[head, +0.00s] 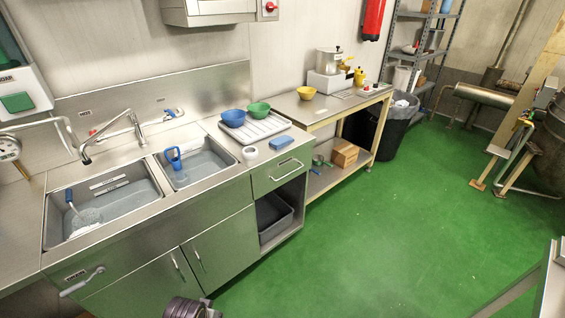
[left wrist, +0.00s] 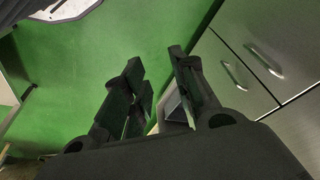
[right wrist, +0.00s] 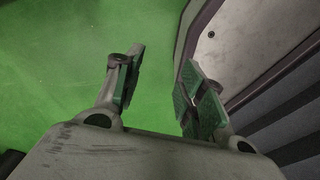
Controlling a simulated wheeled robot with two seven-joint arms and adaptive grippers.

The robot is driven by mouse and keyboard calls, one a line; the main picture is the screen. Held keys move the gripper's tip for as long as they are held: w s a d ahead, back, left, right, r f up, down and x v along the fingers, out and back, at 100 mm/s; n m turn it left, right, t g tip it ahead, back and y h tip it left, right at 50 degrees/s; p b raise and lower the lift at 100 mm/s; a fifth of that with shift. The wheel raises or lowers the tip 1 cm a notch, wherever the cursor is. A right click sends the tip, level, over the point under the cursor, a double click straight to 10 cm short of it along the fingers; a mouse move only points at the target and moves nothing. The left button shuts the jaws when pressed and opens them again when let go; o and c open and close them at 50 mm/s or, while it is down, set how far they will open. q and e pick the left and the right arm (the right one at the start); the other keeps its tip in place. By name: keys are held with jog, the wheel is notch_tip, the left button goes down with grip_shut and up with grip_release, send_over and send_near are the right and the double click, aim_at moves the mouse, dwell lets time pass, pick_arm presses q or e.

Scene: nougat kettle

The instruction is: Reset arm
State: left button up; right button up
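My left gripper (left wrist: 154,58) shows in the left wrist view with its two dark fingers apart and nothing between the tips. Green floor lies beyond it, and steel cabinet doors with handles (left wrist: 265,60) are to its right. My right gripper (right wrist: 163,57) shows in the right wrist view with its fingers apart and empty, over green floor. A pale panel and dark ribbed part are to its right. Neither gripper's fingers can be made out in the head view; only a dark part, probably of my arm, shows at the bottom edge.
A steel double-sink counter (head: 205,207) runs along the left, holding a blue bowl (head: 233,117) and a green bowl (head: 258,110). A side table (head: 318,106) bears a yellow bowl (head: 306,92). A black bin (head: 398,130) stands beyond. The green floor (head: 390,220) is clear in the middle.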

pick_arm(q)
jog(key=s+a+f+g, duration=0.1)
jog(key=s+f, duration=0.3)
jog(key=f, duration=0.9)
jog(key=s+a+f, duration=0.1)
jog(key=s+f, duration=0.4)
jog(key=f, duration=0.8)
jog(key=s+a+f, duration=0.3)
jog(key=s+f, duration=1)
jog(key=s, duration=0.4)
jog(key=shift+s+a+f+g, duration=0.15)
jog(key=shift+s+f+g, duration=0.1)
jog(key=shift+g, duration=0.15)
pick_arm(e)
jog(key=shift+s+a+f, duration=0.1)
jog(key=shift+s+a, duration=0.45)
jog(key=shift+a, duration=0.3)
jog(key=shift+s+a+f, duration=0.1)
jog(key=shift+s+a, duration=0.4)
jog(key=shift+a, duration=0.35)
pick_arm(q)
jog(key=shift+s+r, duration=0.1)
jog(key=shift+s, duration=0.05)
pick_arm(e)
jog(key=shift+w, duration=0.1)
